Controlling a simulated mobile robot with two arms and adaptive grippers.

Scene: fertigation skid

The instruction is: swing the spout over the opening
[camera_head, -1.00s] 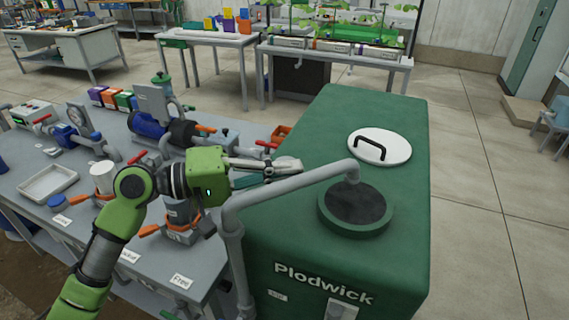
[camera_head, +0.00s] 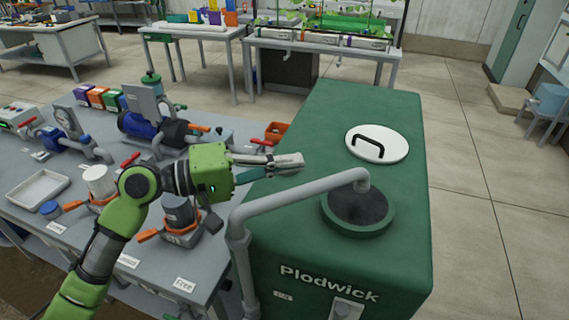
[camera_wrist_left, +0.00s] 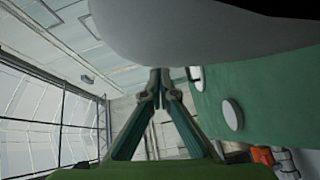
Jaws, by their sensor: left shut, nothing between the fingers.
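The spout (camera_head: 300,192) is a grey pipe that rises beside the green tank and bends across its top. Its downturned end (camera_head: 363,183) is above the dark round opening (camera_head: 358,206), roughly over its middle in the head view. My left gripper (camera_head: 300,160) is shut and empty, just beyond the spout's horizontal run, with a gap between them in the picture. In the left wrist view the fingers (camera_wrist_left: 158,78) meet at the tips, and a large grey rounded shape, probably the spout, fills the top (camera_wrist_left: 210,25). My right gripper is not in view.
The green tank (camera_head: 410,230) carries a white lid with a black handle (camera_head: 392,138) behind the opening. A grey bench (camera_head: 85,215) on the left holds a pump (camera_head: 145,125), a white tray (camera_head: 38,190) and orange-handled fittings. Floor right of the tank is clear.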

